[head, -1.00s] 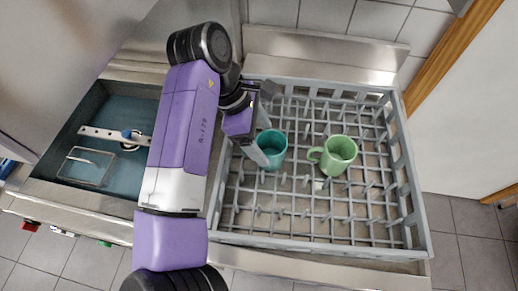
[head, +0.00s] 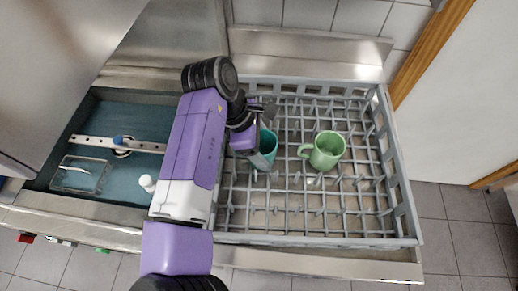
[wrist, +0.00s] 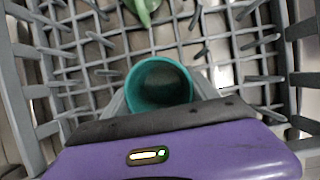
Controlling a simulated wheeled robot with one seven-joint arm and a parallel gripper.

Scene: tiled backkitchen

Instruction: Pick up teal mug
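The teal mug (head: 269,146) stands in the grey dish rack (head: 400,190), near its left side. It also shows in the wrist view (wrist: 160,84), with its open mouth towards the camera. My gripper (head: 266,135) is at the mug, coming from the left. Its fingers are apart, one on each side of the mug. In the wrist view parts of the fingers show close beside the mug's wall; I cannot tell whether they touch it. The gripper body hides the mug's near part, and I see no handle.
A green mug (head: 328,151) stands right of the teal mug, its handle towards it. Rack pegs stand all around, and the rack has raised side walls. A sink basin (head: 105,110) with a wire-and-bar fitting lies left. The rack's right part is empty.

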